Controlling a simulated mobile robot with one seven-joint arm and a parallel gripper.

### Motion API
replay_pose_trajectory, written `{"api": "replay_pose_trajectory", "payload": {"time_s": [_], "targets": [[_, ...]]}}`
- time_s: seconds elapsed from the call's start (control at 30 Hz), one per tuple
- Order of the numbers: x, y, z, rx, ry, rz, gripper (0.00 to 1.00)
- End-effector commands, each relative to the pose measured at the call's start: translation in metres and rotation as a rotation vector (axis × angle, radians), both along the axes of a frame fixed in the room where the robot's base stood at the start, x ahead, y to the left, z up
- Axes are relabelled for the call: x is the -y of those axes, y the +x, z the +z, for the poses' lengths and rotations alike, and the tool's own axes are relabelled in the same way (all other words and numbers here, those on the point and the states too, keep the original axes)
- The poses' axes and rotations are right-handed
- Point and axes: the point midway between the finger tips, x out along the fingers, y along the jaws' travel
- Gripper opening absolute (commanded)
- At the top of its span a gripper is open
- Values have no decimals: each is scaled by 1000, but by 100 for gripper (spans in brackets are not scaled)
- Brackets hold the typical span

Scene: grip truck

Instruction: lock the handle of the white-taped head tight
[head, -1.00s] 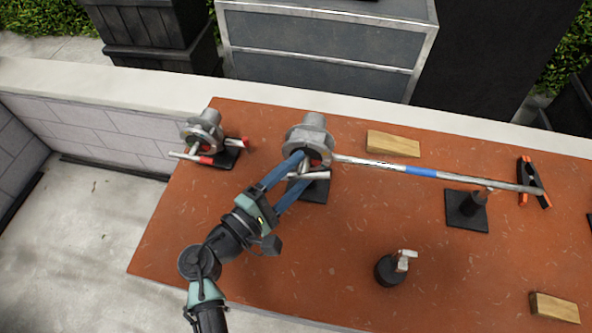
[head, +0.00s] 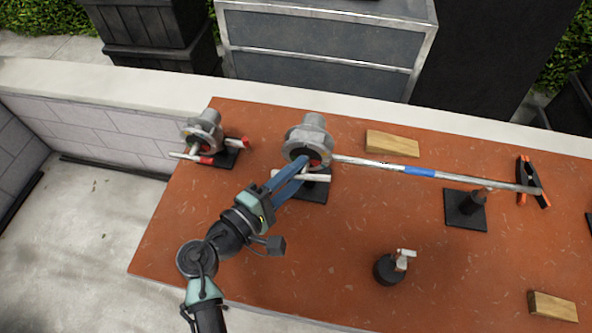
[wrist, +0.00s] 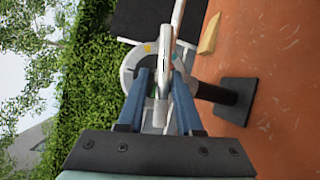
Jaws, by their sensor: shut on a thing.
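The grip head (head: 308,133) in the middle of the table is a grey round metal head on a black base plate (head: 316,193). Its pale T-handle (head: 321,178) sticks out on the near side, with whitish ends. My gripper (head: 301,168) has its two blue fingers close together at this handle, partly hiding it. In the wrist view, the pale handle (wrist: 165,48) runs between the fingers, which are shut on it, with the head's ring (wrist: 131,68) behind. Whether the handle is tight cannot be told.
A second head (head: 204,130) with red-taped handle stands at left. A silver rod (head: 385,165) with a blue band reaches right to a stand (head: 466,207).

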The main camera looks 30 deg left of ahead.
Motion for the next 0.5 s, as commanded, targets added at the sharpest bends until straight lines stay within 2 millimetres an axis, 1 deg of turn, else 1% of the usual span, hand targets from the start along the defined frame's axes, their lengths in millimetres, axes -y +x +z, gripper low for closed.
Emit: {"api": "replay_pose_trajectory", "payload": {"time_s": [0.1, 0.13, 0.27, 0.5], "targets": [[-1, 0, 3, 6, -1, 1, 0], [-1, 0, 3, 6, -1, 1, 36], [-1, 0, 2, 5, -2, 2, 59], [0, 0, 1, 3, -3, 1, 60]]}}
